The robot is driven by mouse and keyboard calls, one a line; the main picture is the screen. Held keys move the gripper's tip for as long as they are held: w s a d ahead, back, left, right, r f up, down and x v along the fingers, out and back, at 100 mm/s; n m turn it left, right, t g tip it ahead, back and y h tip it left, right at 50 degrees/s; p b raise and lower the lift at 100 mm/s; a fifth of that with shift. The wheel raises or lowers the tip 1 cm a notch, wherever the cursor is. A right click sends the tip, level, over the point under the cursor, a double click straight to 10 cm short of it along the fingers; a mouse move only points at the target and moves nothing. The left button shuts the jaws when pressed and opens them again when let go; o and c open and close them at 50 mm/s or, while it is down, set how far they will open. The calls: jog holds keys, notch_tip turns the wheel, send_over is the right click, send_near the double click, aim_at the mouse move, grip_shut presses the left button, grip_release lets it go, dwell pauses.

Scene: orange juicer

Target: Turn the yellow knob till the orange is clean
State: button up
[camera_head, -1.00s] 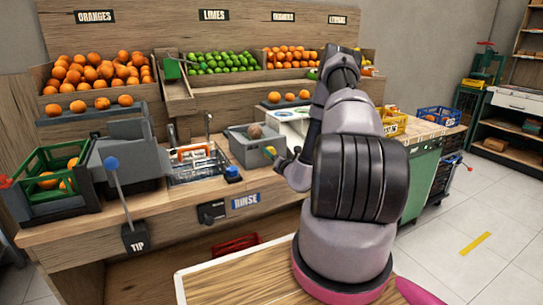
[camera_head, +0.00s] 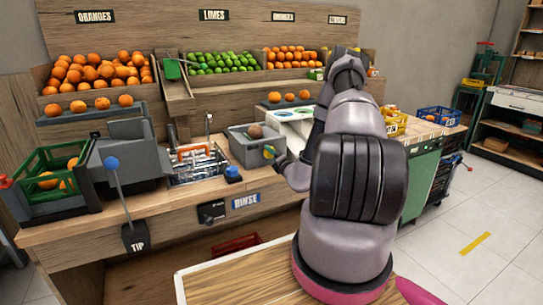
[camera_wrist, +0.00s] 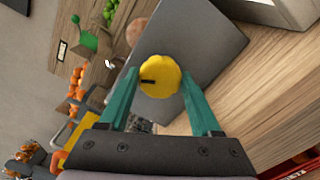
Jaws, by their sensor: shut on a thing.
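The yellow knob (camera_wrist: 161,76) sits on the front of a grey box (camera_head: 240,148) on the counter. In the wrist view it lies between the two teal fingers of my gripper (camera_wrist: 160,84), which is shut on it. A short dark mark shows on the knob's left side. In the head view my gripper (camera_head: 272,151) is small and partly hidden by my arm. A brownish, dirty-looking orange (camera_head: 255,131) rests at the top of the grey box; it also shows in the wrist view (camera_wrist: 136,32), partly cut off by the box.
A sink rack (camera_head: 198,163) and a blue button (camera_head: 233,172) stand left of the box. A RINSE label (camera_head: 245,201) and a black switch (camera_head: 211,212) are on the counter front.

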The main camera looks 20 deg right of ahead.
jog(key=o, duration=1.4)
jog(key=shift+s, duration=0.1)
jog(key=s, duration=1)
jog(key=shift+s+d, duration=0.2)
jog(key=shift+s, duration=0.15)
jog(key=shift+c, duration=0.2)
